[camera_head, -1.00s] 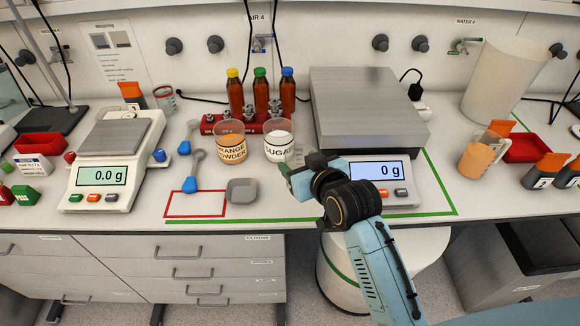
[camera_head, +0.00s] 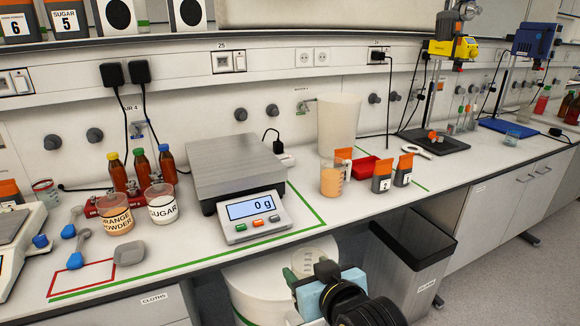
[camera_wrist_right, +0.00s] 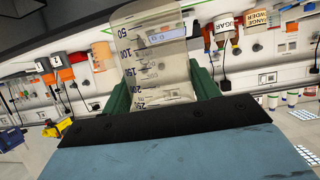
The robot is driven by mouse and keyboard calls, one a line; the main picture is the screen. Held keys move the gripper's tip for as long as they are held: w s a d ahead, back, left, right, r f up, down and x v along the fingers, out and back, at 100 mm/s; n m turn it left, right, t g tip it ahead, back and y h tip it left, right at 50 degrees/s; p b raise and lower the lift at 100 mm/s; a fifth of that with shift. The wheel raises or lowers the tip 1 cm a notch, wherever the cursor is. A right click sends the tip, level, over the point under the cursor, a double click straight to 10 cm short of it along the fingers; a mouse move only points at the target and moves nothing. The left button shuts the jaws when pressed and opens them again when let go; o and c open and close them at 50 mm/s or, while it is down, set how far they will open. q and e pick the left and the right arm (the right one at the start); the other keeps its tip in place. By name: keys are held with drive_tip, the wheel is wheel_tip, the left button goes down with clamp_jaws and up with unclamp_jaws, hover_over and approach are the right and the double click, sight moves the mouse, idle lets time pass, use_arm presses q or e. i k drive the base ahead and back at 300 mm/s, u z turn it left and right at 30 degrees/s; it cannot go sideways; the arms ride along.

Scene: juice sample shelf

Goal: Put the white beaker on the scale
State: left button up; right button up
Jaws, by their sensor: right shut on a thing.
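The white beaker appears as a clear, whitish graduated beaker (camera_head: 316,256), held in my right gripper (camera_head: 317,276). In the right wrist view the beaker (camera_wrist_right: 155,60) shows dark volume marks between the two green fingers (camera_wrist_right: 161,90). It is off the bench, in front of the bench's front edge. The large scale (camera_head: 236,165) has a bare grey platform and reads 0 g. It stands behind and left of my right gripper, apart from the beaker. My left gripper is not in view.
Sugar (camera_head: 161,204) and orange powder (camera_head: 113,214) cups stand left of the scale, with bottles behind. A beaker of orange liquid (camera_head: 331,178), a red tray (camera_head: 364,168) and a large white cylinder (camera_head: 338,124) stand right. A bin (camera_head: 410,250) is below the bench.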

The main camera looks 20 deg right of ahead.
sight(234, 162)
drive_tip(key=u, duration=0.05)
drive_tip(key=k, duration=0.35)
drive_tip(key=z, duration=1.2)
drive_tip(key=i, duration=1)
drive_tip(key=u, duration=0.25)
